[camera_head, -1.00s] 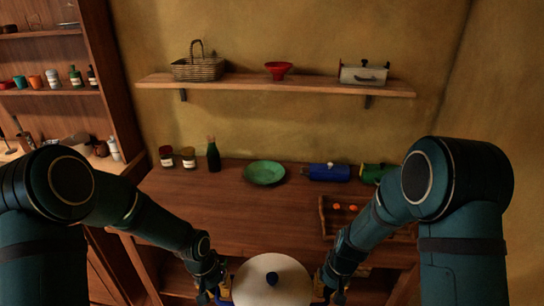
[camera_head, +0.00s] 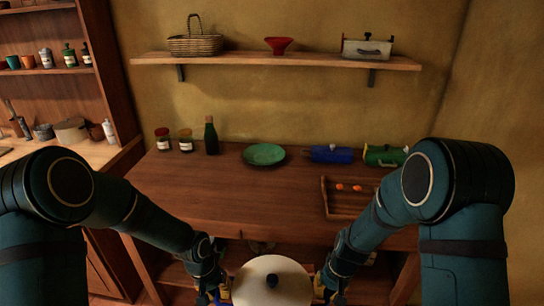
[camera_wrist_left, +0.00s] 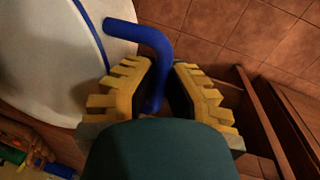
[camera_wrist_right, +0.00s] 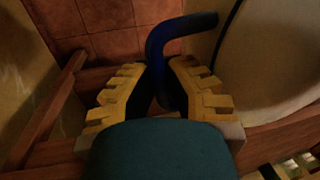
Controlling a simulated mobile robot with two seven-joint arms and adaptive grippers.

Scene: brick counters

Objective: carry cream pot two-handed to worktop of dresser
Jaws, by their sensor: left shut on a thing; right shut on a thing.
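The cream pot (camera_head: 258,286), with a cream lid and a dark blue knob, hangs between my two grippers at the bottom of the head view, in front of the wooden counter. My left gripper (camera_wrist_left: 160,98) is shut on the pot's left blue handle (camera_wrist_left: 150,38). My right gripper (camera_wrist_right: 162,98) is shut on the other blue handle (camera_wrist_right: 182,28). The pot looks level; its lower part is hidden in the head view. The dresser's worktop (camera_head: 20,150) is at the far left, with several small things on it.
The counter (camera_head: 220,200) ahead holds jars (camera_head: 185,140), a bottle (camera_head: 211,136), a green plate (camera_head: 264,154), a blue canister (camera_head: 332,154), a green canister (camera_head: 384,155) and a wooden tray (camera_head: 348,209). A wall shelf (camera_head: 270,60) is above. The counter's front middle is clear.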

